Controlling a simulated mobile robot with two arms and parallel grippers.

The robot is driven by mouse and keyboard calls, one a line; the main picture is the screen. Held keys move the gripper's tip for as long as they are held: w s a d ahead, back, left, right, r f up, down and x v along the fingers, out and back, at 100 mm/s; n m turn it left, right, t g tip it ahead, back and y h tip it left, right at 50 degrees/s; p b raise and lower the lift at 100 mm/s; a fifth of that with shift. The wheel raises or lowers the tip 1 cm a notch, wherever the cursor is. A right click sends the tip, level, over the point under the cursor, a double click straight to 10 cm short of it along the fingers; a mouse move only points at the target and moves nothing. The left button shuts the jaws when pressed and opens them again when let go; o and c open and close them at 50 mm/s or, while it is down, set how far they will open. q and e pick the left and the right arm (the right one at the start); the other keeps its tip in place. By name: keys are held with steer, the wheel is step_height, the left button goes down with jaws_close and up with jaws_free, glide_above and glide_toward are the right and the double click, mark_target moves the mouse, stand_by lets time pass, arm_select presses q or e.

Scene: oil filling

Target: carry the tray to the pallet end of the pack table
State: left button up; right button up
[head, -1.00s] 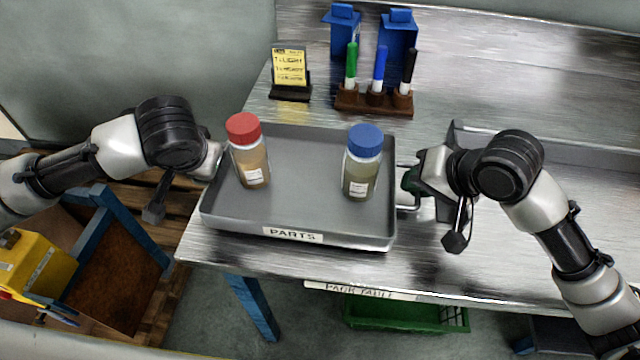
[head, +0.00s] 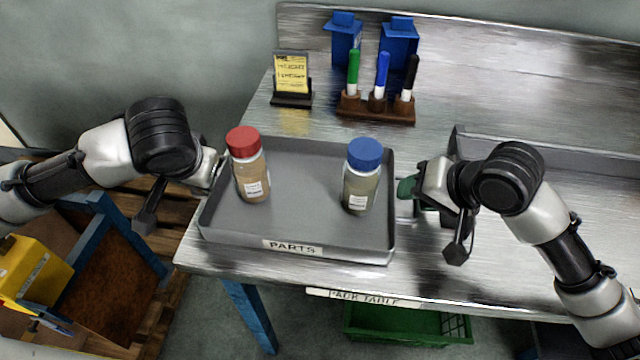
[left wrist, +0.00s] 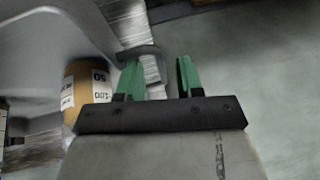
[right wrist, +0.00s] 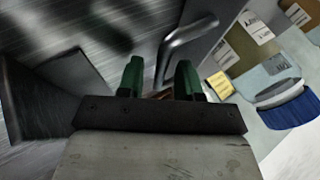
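The grey tray (head: 310,222), labelled PARTS, sits at the left end of the pack table (head: 300,278), beside the wooden pallet (head: 165,305). A red-capped bottle (head: 250,180) and a blue-capped bottle (head: 360,185) stand upright in it. My left gripper (head: 212,172) is at the tray's left side; in the left wrist view its fingers (left wrist: 158,78) are apart near the handle. My right gripper (head: 408,188) is at the right side; in the right wrist view its fingers (right wrist: 160,80) are apart, with the metal handle (right wrist: 180,42) reaching between them. Contact with the handles is unclear.
A marker holder (head: 375,112) and a yellow sign (head: 291,76) stand behind the tray. Another grey metal tray or bin (head: 545,155) lies to the right. A green crate (head: 400,325) is under the table. A yellow box (head: 30,270) stands at lower left.

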arm_select(q)
steer(key=v, duration=0.5)
steer(key=shift+s+a, duration=0.1)
steer(key=shift+s, duration=0.1)
arm_select(e)
steer(key=shift+s+a+f, duration=0.15)
steer(key=shift+a+f, duration=0.05)
steer(key=shift+f, duration=0.2)
steer(key=shift+s+d+r, duration=0.2)
steer(key=shift+r, duration=0.25)
arm_select(q)
steer(key=shift+w+d+r, duration=0.1)
steer(key=shift+w+d, duration=0.1)
arm_select(e)
steer(key=v, duration=0.7)
steer(key=shift+w+d+r, duration=0.15)
steer(key=shift+d+r, duration=0.1)
steer(key=shift+r, duration=0.05)
